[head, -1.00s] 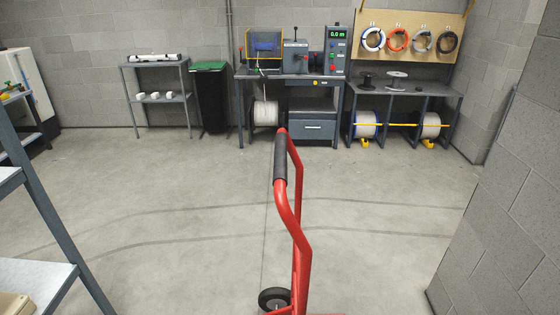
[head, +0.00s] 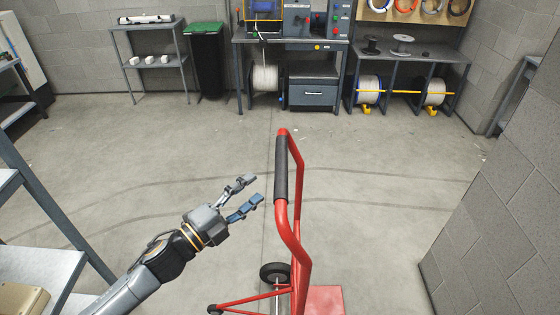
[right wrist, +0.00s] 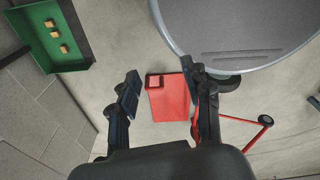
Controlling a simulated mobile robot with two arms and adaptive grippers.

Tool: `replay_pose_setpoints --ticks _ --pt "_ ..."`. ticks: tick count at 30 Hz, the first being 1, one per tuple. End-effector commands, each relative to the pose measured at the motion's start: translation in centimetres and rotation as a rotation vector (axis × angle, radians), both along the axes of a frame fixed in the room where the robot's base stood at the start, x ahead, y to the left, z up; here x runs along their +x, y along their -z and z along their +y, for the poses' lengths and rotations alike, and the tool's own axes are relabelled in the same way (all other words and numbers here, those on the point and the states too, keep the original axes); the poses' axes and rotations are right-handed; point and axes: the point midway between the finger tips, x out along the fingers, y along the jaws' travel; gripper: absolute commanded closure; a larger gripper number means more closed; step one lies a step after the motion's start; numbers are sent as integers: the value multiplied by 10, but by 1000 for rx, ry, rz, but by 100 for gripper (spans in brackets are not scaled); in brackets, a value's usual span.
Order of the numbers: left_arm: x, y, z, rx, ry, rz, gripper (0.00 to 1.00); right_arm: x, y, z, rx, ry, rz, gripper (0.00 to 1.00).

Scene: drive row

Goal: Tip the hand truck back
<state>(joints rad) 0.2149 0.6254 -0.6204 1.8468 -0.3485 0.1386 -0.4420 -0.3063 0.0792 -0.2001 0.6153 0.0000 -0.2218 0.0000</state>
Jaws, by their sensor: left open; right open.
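The red hand truck (head: 291,235) stands in front of me in the head view, its black-gripped handle (head: 281,168) at the top. Its wheels and a slanted red strut show low down. My left gripper (head: 252,189) is open and empty, just left of the handle grip and apart from it in the picture. In the right wrist view my right gripper (right wrist: 167,95) is open, with the truck's red toe plate (right wrist: 170,100) showing beyond and between its fingers. Nothing is held there. The right gripper is not in the head view.
A grey shelf (head: 40,265) stands close at left and a block wall (head: 500,220) at right. A workbench (head: 290,45) and a spool rack (head: 425,60) line the back. The floor between is clear. A green tray (right wrist: 45,48) with small blocks shows in the right wrist view.

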Motion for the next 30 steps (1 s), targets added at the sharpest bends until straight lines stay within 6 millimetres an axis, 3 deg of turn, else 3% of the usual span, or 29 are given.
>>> replay_pose_setpoints --ticks 3,12,18,27,30 --pt "20 -10 -20 -4 0 -1 48 7 -15 0 1 0 -10 51" --pt "59 -14 -58 -2 -2 1 48 11 -32 1 2 -1 -17 51" --pt "70 -15 -69 -1 -2 2 48 10 -35 1 1 -1 -16 51" --pt "72 -13 -70 -1 -2 2 48 8 -34 0 1 0 -13 51" --pt "72 -14 -70 -1 -2 2 66 8 -34 0 1 0 -12 51"
